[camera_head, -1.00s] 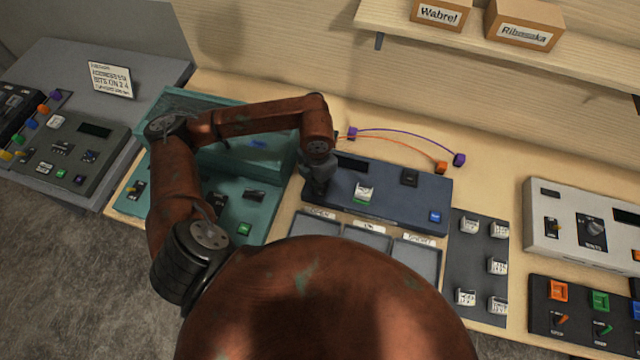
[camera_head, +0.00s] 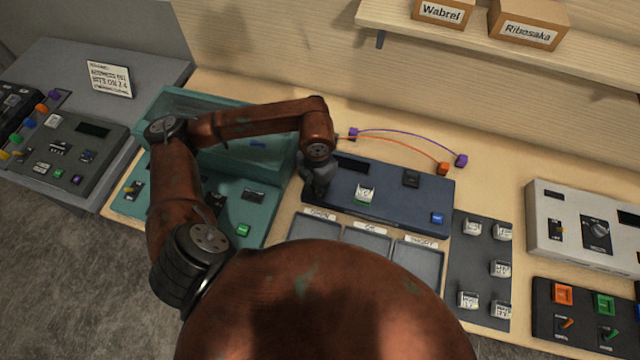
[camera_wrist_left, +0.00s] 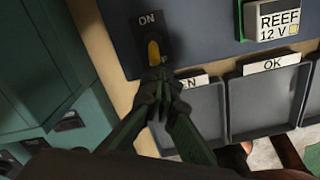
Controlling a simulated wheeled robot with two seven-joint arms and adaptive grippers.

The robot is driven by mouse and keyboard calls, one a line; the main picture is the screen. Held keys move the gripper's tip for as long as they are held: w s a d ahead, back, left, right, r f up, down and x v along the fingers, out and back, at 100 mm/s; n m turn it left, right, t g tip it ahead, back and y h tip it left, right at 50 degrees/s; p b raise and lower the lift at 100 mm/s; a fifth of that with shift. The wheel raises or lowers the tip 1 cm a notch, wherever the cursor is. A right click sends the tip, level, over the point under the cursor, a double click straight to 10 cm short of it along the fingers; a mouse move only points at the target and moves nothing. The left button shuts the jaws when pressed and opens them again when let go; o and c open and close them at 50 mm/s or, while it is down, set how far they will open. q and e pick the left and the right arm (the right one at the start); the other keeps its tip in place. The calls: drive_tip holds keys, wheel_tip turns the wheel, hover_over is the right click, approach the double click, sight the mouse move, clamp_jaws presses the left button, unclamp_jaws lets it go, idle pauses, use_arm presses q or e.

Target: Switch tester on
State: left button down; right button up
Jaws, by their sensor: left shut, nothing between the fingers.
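The tester (camera_head: 400,205) is a dark blue console in the middle of the bench, with a small dark display. Its switch (camera_wrist_left: 154,50) shows in the left wrist view as a yellow lever on a black plate marked ON at the top. The lever lies low on the plate, over the partly covered lower label. My left gripper (camera_wrist_left: 159,88) is shut and empty, its fingertips just below the lever; contact cannot be told. In the head view the left gripper (camera_head: 317,190) is over the tester's left end and hides the switch. My right gripper is not in view.
A white block labelled REEF 12 V (camera_wrist_left: 278,22) sits on the tester. Grey trays (camera_head: 418,268) lie in front, and a dark board (camera_head: 485,250) with white blocks is right of them. A teal console (camera_head: 270,205) stands left. Orange and purple leads (camera_head: 410,133) lie behind.

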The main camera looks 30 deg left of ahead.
use_arm(q)
drive_tip(key=shift+w+a, duration=0.1)
drive_tip(key=shift+w, duration=0.4)
drive_tip(key=shift+w+a+b, duration=0.1)
drive_tip(key=shift+w+b, duration=0.3)
wheel_tip(320, 180, up, 7)
drive_tip(key=p, duration=0.3)
drive_tip(key=shift+s+p, duration=0.35)
drive_tip(key=shift+s, duration=0.05)
idle(0.7)
